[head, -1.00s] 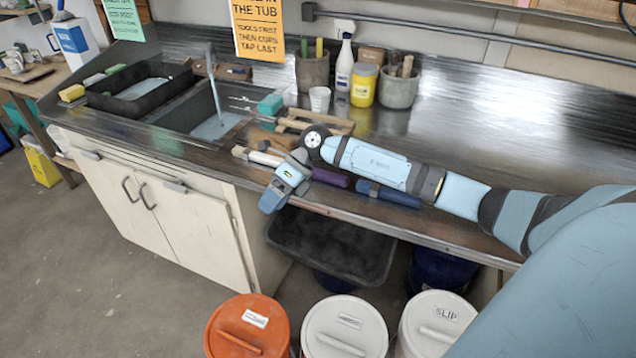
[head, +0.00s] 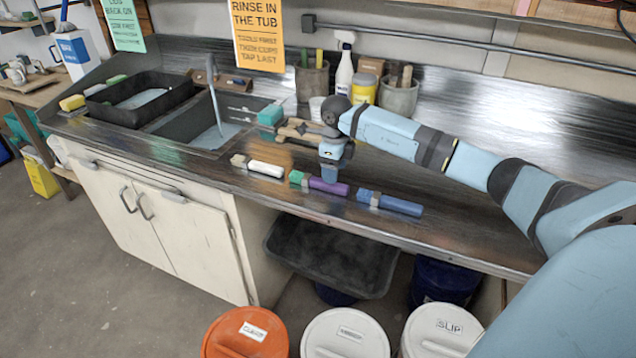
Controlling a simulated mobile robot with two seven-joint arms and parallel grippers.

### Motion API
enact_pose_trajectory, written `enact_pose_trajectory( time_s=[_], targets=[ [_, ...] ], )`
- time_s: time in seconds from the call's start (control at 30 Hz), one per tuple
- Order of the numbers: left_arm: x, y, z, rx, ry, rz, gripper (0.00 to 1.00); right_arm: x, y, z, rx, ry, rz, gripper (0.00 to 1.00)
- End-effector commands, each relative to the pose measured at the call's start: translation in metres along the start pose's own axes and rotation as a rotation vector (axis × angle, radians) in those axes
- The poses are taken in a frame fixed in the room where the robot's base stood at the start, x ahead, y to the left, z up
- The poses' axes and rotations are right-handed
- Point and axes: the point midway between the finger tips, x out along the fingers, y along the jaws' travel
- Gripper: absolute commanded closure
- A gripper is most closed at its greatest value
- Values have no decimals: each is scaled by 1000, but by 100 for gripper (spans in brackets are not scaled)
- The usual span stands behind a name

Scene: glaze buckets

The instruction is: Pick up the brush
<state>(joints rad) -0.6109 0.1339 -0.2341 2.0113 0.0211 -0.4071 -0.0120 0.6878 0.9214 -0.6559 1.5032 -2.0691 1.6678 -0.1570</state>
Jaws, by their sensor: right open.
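Three brush-like tools lie in a row along the front of the metal counter. One has a white handle (head: 266,169), one a purple handle (head: 328,187) with a green end, and one is blue (head: 400,206) with a grey band. My right gripper (head: 333,167) is open and points down just behind and above the purple-handled one. I cannot tell whether it touches it; nothing shows held. The fingertips are small and partly unclear. My left gripper is not in view.
A sink with a running tap (head: 215,100) and a dark tub (head: 140,98) are at left. Lidded buckets (head: 345,335) stand on the floor below.

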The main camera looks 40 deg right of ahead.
Motion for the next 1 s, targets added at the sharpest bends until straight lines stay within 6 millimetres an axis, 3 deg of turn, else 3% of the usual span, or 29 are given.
enact_pose_trajectory(
  time_s=[0.17, 0.43, 0.67, 0.7, 0.97, 1.0],
  targets=[
    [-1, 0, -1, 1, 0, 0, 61, 11, 0, 0, 0, 1, 2, 38],
    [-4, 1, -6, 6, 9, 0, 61, 49, 0, 2, 0, 0, 3, 38],
    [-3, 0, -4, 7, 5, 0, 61, 54, -1, 2, 0, -1, 1, 38],
    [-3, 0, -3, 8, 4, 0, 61, 54, -1, 2, 0, -1, 1, 41],
    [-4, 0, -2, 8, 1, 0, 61, 54, -1, 2, 0, -1, 1, 100],
    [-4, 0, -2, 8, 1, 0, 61, 53, -1, 2, 0, -1, 1, 100]
  ],
)
